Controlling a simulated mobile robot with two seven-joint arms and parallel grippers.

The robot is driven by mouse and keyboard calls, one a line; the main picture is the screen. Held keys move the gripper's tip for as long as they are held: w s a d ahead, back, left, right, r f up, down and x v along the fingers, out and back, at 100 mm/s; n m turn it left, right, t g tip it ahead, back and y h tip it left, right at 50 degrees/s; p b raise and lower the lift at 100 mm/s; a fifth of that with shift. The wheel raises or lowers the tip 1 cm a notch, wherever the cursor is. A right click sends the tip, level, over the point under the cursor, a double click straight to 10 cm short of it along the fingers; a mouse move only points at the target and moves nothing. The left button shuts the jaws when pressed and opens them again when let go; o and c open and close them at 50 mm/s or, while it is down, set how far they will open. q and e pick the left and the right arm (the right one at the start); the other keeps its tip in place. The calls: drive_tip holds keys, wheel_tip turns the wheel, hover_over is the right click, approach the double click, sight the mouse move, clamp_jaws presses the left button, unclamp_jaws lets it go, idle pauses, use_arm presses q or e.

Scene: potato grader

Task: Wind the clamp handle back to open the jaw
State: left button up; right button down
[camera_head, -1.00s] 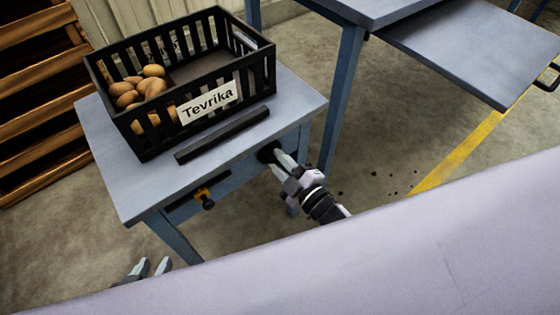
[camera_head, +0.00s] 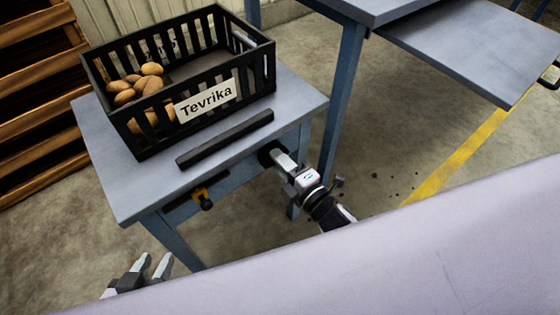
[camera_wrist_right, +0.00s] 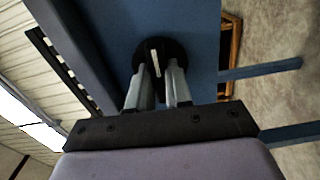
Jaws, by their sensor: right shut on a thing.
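The clamp handle is a black round knob (camera_head: 268,152) on the front face of the blue table, near its right end. In the right wrist view, the black disc (camera_wrist_right: 137,60) carries a pale bar between my fingers. My right gripper (camera_head: 282,160) reaches it from the front and is shut on the handle; its two fingers (camera_wrist_right: 157,82) stand on either side of the pale bar. A long black bar (camera_head: 226,139) lies along the tabletop's front edge; I cannot tell how wide any jaw gap is. My left gripper (camera_head: 153,264) is open and empty, low in front of the table.
A black crate (camera_head: 145,148) labelled Tevrika, with several potatoes (camera_head: 125,96), stands on the blue table (camera_head: 110,178). A yellow-orange and black fitting (camera_head: 202,197) sits on the front face. Another blue table (camera_head: 460,50) stands right. Wooden pallets (camera_head: 35,100) are at left.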

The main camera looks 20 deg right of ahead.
idle(0.4)
drive_tip(key=c, duration=1)
unclamp_jaws()
drive_tip(key=shift+c, duration=0.2)
use_arm(q)
drive_tip(key=shift+w, duration=0.1)
drive_tip(key=shift+a, duration=0.1)
